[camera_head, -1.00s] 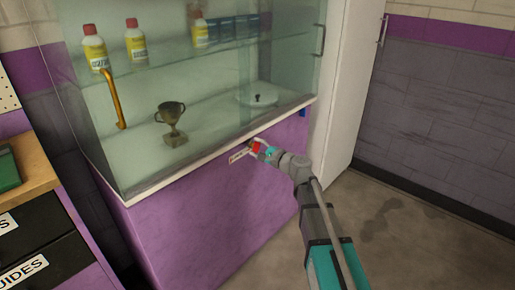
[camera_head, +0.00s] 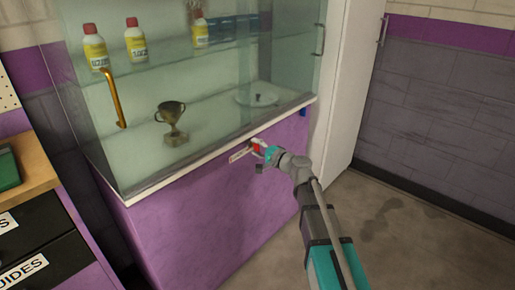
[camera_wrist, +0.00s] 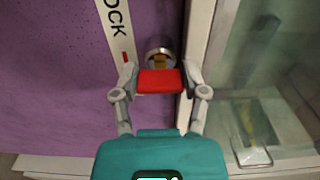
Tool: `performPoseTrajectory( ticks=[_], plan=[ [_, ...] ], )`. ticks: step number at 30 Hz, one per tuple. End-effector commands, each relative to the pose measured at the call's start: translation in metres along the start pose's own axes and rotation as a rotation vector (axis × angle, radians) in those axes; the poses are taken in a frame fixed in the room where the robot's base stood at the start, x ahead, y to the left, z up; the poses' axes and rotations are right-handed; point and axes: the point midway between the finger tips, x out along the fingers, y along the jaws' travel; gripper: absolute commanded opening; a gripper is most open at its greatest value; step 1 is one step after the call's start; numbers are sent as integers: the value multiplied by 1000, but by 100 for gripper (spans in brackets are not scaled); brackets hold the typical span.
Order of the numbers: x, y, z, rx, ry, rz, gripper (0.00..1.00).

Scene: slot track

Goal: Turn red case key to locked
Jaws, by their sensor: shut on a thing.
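The red key (camera_wrist: 160,81) sits between my two fingertips in the wrist view, its shank at the round metal lock (camera_wrist: 158,54) on the purple case front. My gripper (camera_wrist: 160,84) is shut on the key's red head. A white label (camera_wrist: 113,25) reading "OCK", partly cut off, runs beside the lock, with a small red mark at its end. In the head view the red key (camera_head: 256,146) shows small at my gripper (camera_head: 258,149), just below the case's white ledge. The fingers hide part of it there, and the lock is hard to make out.
The glass display case (camera_head: 180,75) holds a trophy cup (camera_head: 172,120), several bottles and a white plate (camera_head: 256,99). Its white ledge (camera_head: 215,146) runs close above my gripper. A wooden-topped drawer unit (camera_head: 35,185) stands left. Open floor (camera_head: 400,235) lies to the right.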

Motion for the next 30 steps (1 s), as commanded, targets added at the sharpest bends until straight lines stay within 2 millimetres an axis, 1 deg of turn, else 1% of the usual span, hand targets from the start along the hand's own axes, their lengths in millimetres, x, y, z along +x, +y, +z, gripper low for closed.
performPoseTrajectory(
  ticks=[1,5,6,8,9,11,23,26,30],
  plan=[
    [0,0,3,-3,-8,2,9],
    [0,1,3,-3,-8,2,9],
    [0,1,3,-2,-8,2,63],
    [0,0,3,-2,-7,2,74],
    [0,0,2,-2,-6,1,81],
    [0,0,2,-1,-5,1,91],
    [0,0,0,0,-1,1,91],
    [-3,0,0,1,-1,1,91],
    [-11,0,0,1,0,1,91]
  ],
)
